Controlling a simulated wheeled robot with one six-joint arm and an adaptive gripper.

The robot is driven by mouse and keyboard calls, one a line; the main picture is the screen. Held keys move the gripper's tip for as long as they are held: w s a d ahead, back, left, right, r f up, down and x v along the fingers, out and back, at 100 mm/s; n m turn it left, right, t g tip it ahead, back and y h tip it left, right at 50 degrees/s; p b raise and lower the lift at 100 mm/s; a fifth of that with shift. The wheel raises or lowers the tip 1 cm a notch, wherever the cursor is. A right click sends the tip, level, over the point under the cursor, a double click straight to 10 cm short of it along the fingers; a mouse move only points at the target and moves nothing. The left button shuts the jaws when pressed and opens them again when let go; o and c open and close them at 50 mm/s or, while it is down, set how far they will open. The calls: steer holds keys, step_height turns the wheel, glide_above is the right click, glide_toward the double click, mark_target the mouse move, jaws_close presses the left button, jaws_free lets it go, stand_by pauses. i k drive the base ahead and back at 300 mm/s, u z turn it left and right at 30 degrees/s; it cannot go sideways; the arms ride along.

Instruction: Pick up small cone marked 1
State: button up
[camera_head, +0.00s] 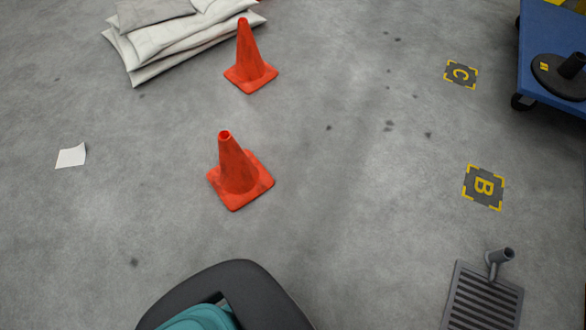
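Two orange-red traffic cones stand upright on the grey floor in the head view. The nearer cone (238,172) is left of the middle, and the farther cone (249,60) stands behind it near the top. They look alike in shape, with square bases, and they stand apart. No number is readable on either, so I cannot tell which is marked 1. My gripper is not in view, and nothing is seen touching the cones.
Whitish sacks (170,32) lie stacked behind and left. A paper scrap (71,156) lies left. Floor markers B (484,187) and C (460,75) are at right. A blue cart (545,50) stands top right, a grey grate (482,300) bottom right. Floor between cones and markers is clear.

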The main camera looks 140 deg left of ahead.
mark_target(239, 178)
steer(key=z, duration=2.4)
steer(key=k, duration=2.65)
steer(key=z, duration=1.5)
